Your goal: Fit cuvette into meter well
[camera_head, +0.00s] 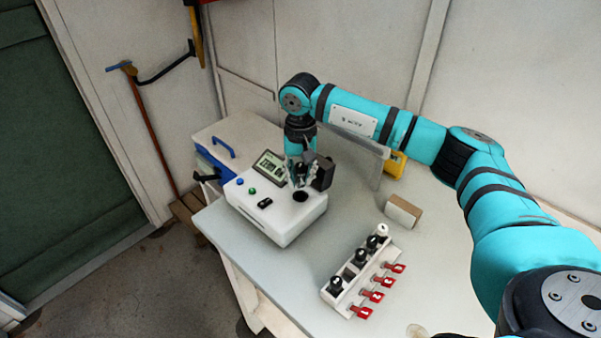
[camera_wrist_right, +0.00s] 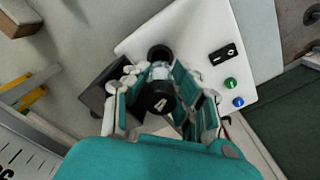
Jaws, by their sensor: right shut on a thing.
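The meter is a white box (camera_head: 262,222) with a lit display (camera_head: 270,166); it also shows in the wrist view (camera_wrist_right: 205,25). Its well (camera_head: 300,197) is a dark round opening, visible in the wrist view (camera_wrist_right: 160,52). My right gripper (camera_head: 301,178) is just behind and above the well. It is shut on a cuvette with a black cap (camera_wrist_right: 159,97) bearing a white mark, between the fingers. In the wrist view the cuvette is beside the well opening, which looks empty. The cuvette's lower end is hard to see. My left gripper is not in view.
A white rack (camera_head: 345,293) with several capped vials and red tags stands front right on the table (camera_head: 275,280). A dark block (camera_head: 323,173) is beside my gripper.

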